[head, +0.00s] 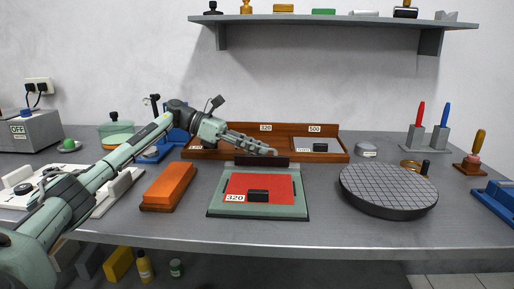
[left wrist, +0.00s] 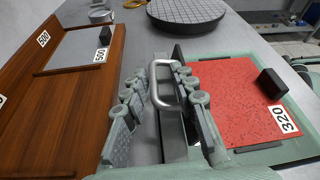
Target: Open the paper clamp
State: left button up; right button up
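The paper clamp is a metal bar with a bent wire handle (left wrist: 167,90), seen in the left wrist view. It lies along the back edge of a green sanding plate (head: 258,212), which carries a red sheet (head: 262,184) labelled 320 with a small black block (head: 258,195) on it. In the head view the clamp bar (head: 248,161) is partly behind my left gripper (head: 268,151). In the left wrist view the gripper's (left wrist: 158,84) fingers are apart, one on each side of the handle; whether either touches it is unclear. My right gripper is out of view.
Behind the plate is a wooden rack (head: 235,130) with a 500 sheet and block. An orange block (head: 168,186) lies left, a round gridded plate (head: 388,188) right. The bench front and the gaps beside the green plate are clear.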

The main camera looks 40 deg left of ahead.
pick_arm(q)
jog(key=v, duration=1.2)
jog(key=shift+f, duration=0.1)
